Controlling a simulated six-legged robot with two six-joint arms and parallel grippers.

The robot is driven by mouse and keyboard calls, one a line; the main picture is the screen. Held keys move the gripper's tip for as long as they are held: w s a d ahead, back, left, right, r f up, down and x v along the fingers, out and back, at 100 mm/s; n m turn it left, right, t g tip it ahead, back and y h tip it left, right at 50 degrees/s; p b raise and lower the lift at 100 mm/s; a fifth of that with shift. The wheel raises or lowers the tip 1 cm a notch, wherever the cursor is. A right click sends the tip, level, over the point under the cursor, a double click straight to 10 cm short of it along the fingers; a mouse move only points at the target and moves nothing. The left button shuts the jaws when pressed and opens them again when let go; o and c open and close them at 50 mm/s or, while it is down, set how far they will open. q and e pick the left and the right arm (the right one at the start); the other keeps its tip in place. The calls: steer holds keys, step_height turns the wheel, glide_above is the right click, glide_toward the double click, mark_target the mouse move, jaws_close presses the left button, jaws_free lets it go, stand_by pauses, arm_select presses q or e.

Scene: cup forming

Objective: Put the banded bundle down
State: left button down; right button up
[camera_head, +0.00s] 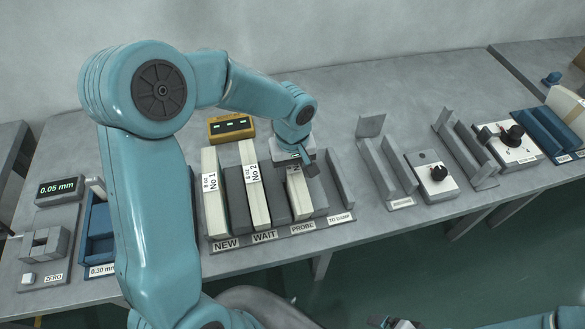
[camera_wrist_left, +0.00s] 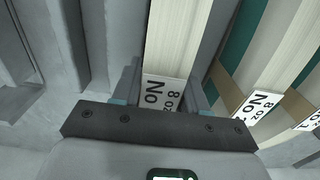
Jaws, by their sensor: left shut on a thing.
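My left gripper (camera_head: 303,160) is shut on a pale bundle (camera_head: 299,192) at the PROBE lane of the grey rack (camera_head: 278,232). The bundle stands lengthwise between the lane's dividers; I cannot tell whether its underside touches the rack floor. In the left wrist view the bundle (camera_wrist_left: 182,40) lies between the two fingers (camera_wrist_left: 165,92), its label reading "8 oz No" with the number hidden. Two like bundles, No 1 (camera_head: 213,200) in the NEW lane and No 2 (camera_head: 254,190) in the WAIT lane, stand to the left. My right gripper (camera_head: 392,322) is barely in view at the bottom edge.
The TO DAMP lane (camera_head: 338,185) at the rack's right looks empty. A yellow display box (camera_head: 231,128) stands behind the rack. An empty grey holder (camera_head: 385,165) and a knob box (camera_head: 432,175) stand to the right; a blue tray (camera_head: 97,235) is left.

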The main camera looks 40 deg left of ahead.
arm_select(q)
steer(key=shift+s, duration=0.1)
steer(key=c, duration=0.6)
jaws_free()
steer(key=shift+f, duration=0.15)
step_height(320, 180, up, 12)
steer(key=shift+r, duration=0.2)
